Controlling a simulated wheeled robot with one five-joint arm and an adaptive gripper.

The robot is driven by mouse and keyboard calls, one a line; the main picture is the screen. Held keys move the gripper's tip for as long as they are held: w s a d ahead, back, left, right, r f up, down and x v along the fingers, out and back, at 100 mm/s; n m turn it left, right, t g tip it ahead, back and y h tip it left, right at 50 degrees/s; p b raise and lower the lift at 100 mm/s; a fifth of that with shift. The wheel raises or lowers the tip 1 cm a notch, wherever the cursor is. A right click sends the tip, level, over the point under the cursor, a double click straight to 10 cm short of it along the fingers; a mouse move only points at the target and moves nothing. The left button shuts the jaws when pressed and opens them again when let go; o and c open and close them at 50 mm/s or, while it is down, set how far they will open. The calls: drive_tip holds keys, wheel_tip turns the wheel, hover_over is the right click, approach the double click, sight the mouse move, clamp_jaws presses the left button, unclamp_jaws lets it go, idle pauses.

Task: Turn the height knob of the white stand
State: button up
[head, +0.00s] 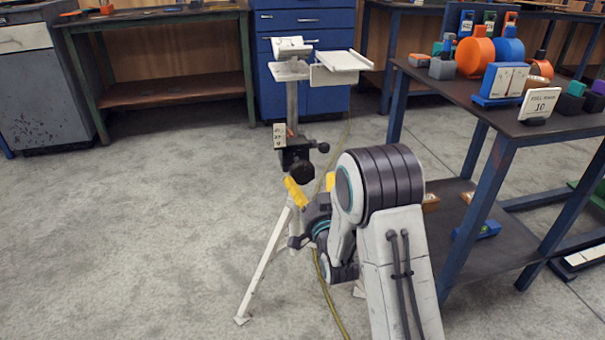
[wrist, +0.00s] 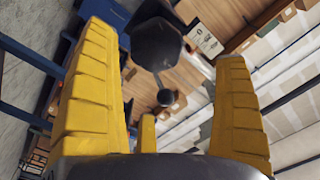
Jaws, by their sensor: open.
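The white stand (head: 262,262) stands on splayed legs in the middle of the head view. A black round knob (head: 301,172) sits on its column below a black clamp block (head: 294,152). A smaller black knob (head: 323,147) sticks out to the right. My gripper (head: 312,185) is just below the black round knob, with yellow fingers open. In the wrist view a dark faceted knob (wrist: 157,44) shows beyond and between the spread yellow fingers of my gripper (wrist: 160,95). A small dark ball-ended knob (wrist: 165,97) lies lower. Nothing is between the fingers in contact.
The stand's top carries a white tray (head: 343,61). A dark-topped table (head: 440,82) with blue legs and coloured parts stands close on the right. A blue drawer cabinet (head: 275,100) is behind. A yellow cable (head: 331,300) runs along the floor. The left floor is clear.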

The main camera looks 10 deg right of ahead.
sight(304, 176)
drive_tip(key=shift+w+f+n+b, duration=0.15)
drive_tip(key=shift+w+n+b, duration=0.25)
drive_tip(key=shift+w+n, duration=1.4)
drive_tip(key=shift+w+f+n+b, duration=0.1)
drive_tip(key=shift+w+n+b, duration=0.25)
drive_tip(key=shift+w+n, duration=1.45)
drive_tip(key=shift+w, duration=0.1)
drive_tip(key=c, duration=1.2)
drive_tip(key=shift+m, duration=0.3)
drive_tip(key=shift+m, duration=3.1)
